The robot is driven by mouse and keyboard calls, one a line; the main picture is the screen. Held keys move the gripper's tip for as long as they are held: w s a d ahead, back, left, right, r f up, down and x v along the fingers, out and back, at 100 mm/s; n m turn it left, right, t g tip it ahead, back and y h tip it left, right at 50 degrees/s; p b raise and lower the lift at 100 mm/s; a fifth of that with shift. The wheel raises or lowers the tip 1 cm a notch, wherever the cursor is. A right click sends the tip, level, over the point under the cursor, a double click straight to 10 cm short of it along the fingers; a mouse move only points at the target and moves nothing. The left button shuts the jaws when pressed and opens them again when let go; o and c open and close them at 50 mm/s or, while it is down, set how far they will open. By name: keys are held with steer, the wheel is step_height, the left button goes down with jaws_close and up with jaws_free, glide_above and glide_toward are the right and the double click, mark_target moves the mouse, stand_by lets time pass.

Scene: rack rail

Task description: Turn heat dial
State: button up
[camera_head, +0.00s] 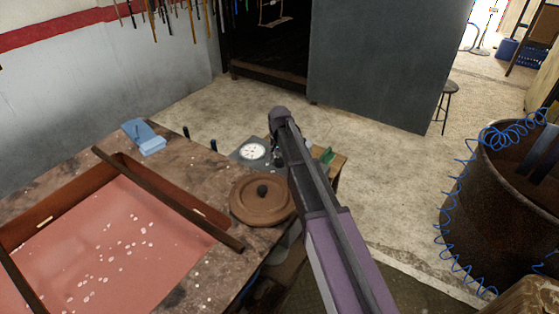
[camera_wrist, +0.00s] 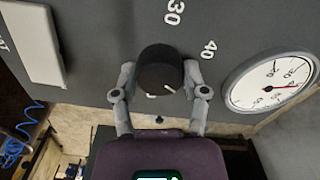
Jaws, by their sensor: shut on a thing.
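The heat dial (camera_wrist: 162,66) is a dark round knob with a white mark, on a grey panel (camera_wrist: 110,40) printed with 30 and 40. My gripper (camera_wrist: 160,80) has one finger on each side of the dial in the wrist view and is shut on it. A white gauge (camera_wrist: 271,82) with a red needle sits to the right of the dial. In the head view the gauge (camera_head: 253,151) shows on the grey box, and my arm hides most of the dial and fingers.
A brown round lid (camera_head: 249,207) with a dark knob lies close to my arm. A wooden-framed tray (camera_head: 120,160) with a pink bed fills the left of the worktop. A blue object (camera_head: 145,140) lies behind it. A rusty drum (camera_head: 500,215) with a blue coil stands right.

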steer(key=shift+s, duration=0.1)
stand_by(0.3)
steer(key=o, duration=1.2)
steer(key=shift+c, duration=0.2)
steer(key=shift+n, duration=0.5)
